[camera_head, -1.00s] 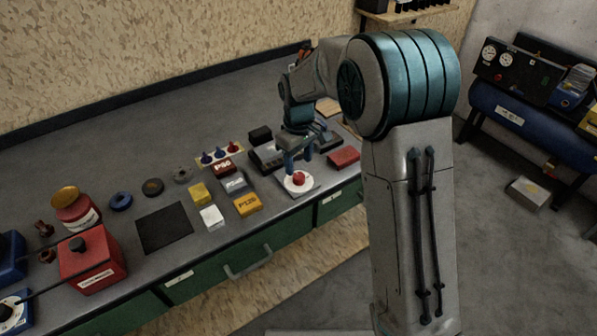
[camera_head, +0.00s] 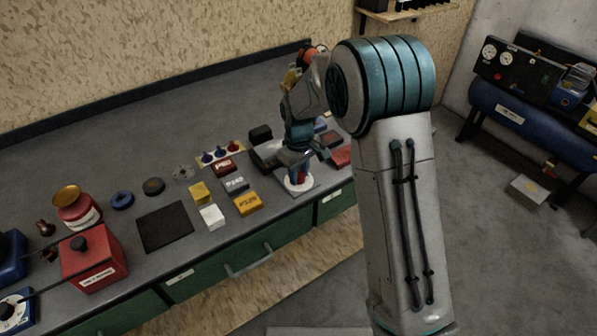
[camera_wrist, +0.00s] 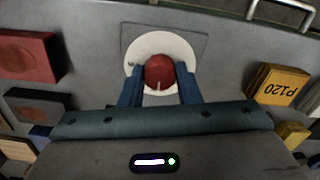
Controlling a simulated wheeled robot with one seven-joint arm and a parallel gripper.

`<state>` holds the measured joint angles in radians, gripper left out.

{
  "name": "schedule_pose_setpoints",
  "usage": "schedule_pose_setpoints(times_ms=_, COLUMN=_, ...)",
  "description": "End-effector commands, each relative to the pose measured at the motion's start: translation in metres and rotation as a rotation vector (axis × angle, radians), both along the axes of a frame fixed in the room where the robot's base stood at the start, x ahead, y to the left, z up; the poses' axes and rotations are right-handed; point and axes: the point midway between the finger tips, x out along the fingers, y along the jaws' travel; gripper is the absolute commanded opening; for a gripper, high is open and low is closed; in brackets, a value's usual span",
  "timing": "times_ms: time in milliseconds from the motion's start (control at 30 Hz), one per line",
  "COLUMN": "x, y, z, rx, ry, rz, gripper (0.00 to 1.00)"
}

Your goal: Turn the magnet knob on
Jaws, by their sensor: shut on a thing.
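The red round knob (camera_wrist: 160,73) sits on a white disc (camera_wrist: 184,46) on a grey square plate near the bench's front edge. A small pale mark shows on the knob's lower side in the wrist view. My gripper (camera_wrist: 160,84) points down over the knob, with one blue finger at each side of it, shut on it. In the head view my gripper (camera_head: 299,174) hides most of the knob, and the white disc (camera_head: 299,187) shows below the fingers. I cannot tell how far the knob is turned.
A yellow P120 block (camera_head: 247,203) and a grey block (camera_head: 235,184) lie left of the plate. A red block (camera_head: 341,156) lies to its right. A dark mat (camera_head: 165,228) and a red box (camera_head: 93,261) are farther left. The drawer handle (camera_head: 249,265) sticks out below the bench edge.

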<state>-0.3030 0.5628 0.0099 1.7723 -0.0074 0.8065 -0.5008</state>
Motion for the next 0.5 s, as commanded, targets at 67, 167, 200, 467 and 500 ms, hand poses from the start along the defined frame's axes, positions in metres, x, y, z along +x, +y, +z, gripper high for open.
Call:
schedule_pose_setpoints(times_ms=67, x=0.0001, y=0.0, z=0.0003, rx=0.0, ry=0.0, rz=-0.005, gripper=0.07)
schedule_pose_setpoints(times_ms=167, x=0.0002, y=0.0001, z=0.0002, rx=0.001, ry=-0.001, rz=-0.02, gripper=0.07)
schedule_pose_setpoints(times_ms=200, x=0.0002, y=0.0001, z=0.0001, rx=0.0, ry=-0.001, rz=-0.031, gripper=0.07)
schedule_pose_setpoints(times_ms=467, x=0.0002, y=0.0005, z=-0.0002, rx=0.0, ry=-0.001, rz=-0.175, gripper=0.07)
schedule_pose_setpoints(times_ms=500, x=0.0002, y=0.0006, z=-0.0002, rx=0.0, ry=-0.001, rz=-0.207, gripper=0.07)
